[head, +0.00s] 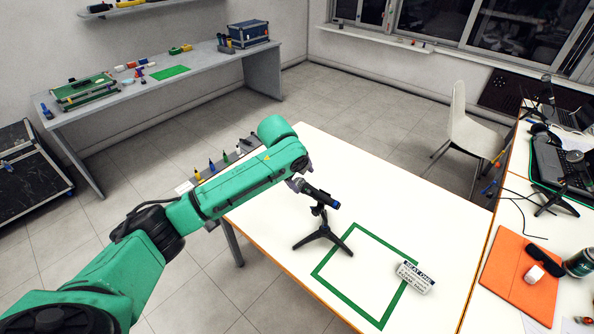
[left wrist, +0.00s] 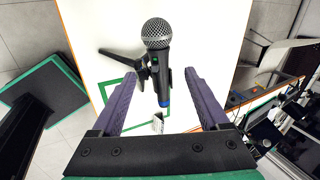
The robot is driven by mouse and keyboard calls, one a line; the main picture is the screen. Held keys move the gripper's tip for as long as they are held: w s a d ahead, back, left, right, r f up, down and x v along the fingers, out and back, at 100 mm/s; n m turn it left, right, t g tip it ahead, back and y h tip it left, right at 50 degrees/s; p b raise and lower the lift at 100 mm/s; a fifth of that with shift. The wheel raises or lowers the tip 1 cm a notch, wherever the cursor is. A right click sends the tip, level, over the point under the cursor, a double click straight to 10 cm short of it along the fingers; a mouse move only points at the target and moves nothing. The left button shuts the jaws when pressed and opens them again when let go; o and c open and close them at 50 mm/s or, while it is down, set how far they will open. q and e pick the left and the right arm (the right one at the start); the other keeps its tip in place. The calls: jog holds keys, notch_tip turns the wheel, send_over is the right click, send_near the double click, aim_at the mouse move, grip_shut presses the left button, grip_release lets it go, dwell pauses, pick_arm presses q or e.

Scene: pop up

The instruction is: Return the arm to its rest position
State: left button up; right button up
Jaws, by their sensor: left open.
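My left arm (head: 240,185) reaches in from the left, out over the white table (head: 300,150). My left gripper (head: 297,184) is small and partly hidden by the arm in the head view. In the left wrist view, its two purple fingers (left wrist: 160,78) are spread wide apart. A dark microphone (head: 320,196) with a blue band sits tilted on a small black tripod (head: 322,238) just beyond the gripper. In the left wrist view, the microphone (left wrist: 158,58) appears between the fingers, with gaps on both sides. My right gripper is not in view.
A green square outline (head: 342,242) and a small lettered block (head: 414,277) are on the table right of the tripod. An orange mat (head: 520,280) lies on the right-hand desk. A white chair (head: 470,125) stands behind. A grey workbench (head: 165,88) is at the back left.

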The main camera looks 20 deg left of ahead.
pick_arm(q)
jog(key=d+b+v, duration=0.1)
jog(key=v, duration=0.5)
jog(key=shift+s+a+r, duration=0.2)
jog(key=shift+a+r, duration=0.2)
jog(key=shift+a, duration=0.15)
